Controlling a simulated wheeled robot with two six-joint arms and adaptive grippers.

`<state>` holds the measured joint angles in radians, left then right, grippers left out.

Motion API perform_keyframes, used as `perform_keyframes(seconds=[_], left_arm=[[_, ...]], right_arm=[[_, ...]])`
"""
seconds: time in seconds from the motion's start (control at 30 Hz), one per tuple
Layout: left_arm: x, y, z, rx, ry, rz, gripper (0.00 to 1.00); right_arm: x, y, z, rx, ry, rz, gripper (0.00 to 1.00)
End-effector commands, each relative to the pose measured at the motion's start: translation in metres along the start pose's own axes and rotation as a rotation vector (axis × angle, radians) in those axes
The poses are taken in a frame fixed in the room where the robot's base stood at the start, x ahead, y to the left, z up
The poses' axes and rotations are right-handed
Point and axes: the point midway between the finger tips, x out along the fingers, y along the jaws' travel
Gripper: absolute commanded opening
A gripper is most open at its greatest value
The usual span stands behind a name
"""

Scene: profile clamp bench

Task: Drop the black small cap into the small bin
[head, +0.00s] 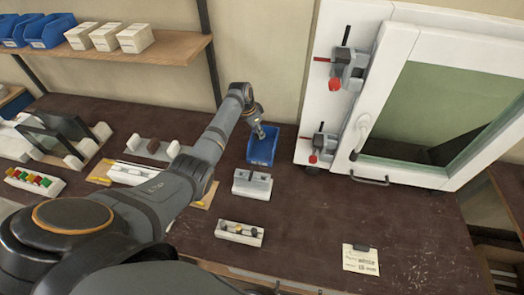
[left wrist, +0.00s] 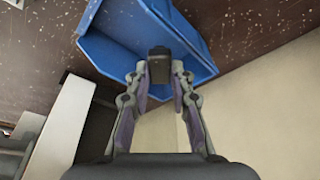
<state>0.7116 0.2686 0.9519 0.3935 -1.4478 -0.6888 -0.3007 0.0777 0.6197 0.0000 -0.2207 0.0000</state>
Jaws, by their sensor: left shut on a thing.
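The black small cap (left wrist: 159,67) is between the fingertips of my left gripper (left wrist: 158,78) in the left wrist view. The gripper is shut on it. The small bin (head: 262,147) is blue and stands on the bench left of the white window frame. In the head view my left gripper (head: 260,132) is at the bin's upper opening. In the left wrist view the blue bin (left wrist: 140,42) lies behind the cap and fingertips. The exact height of the cap over the bin is hard to tell. My right gripper is not in view.
A white holder with a grey block (head: 252,185) stands in front of the bin. A white tray with small parts (head: 239,233) is nearer. The white window frame (head: 310,130) with red-tipped clamps rises to the right. A note card (head: 361,260) lies at front right.

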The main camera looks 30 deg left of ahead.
Motion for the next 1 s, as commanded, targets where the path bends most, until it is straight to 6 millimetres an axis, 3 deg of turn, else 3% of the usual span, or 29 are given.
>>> perform_keyframes(seconds=[0.23,0.27,0.43,0.77,0.87,1.0], left_arm=[[0.001,0.000,0.000,0.000,0.000,-0.001,0.00],[0.001,0.000,0.000,0.000,0.000,-0.001,0.25],[0.001,0.000,0.000,0.000,0.000,-0.001,0.48],[-0.002,-0.001,0.000,0.000,0.001,-0.002,0.48],[-0.014,-0.002,0.000,0.000,0.003,-0.004,0.48],[-0.046,-0.002,0.000,0.001,0.003,-0.005,0.48]], right_arm=[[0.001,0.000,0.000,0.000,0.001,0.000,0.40],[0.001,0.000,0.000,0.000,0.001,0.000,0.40],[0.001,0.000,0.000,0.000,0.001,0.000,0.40],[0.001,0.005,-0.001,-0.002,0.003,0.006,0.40],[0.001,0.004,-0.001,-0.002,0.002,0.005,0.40],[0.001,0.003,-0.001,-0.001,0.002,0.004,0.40]])
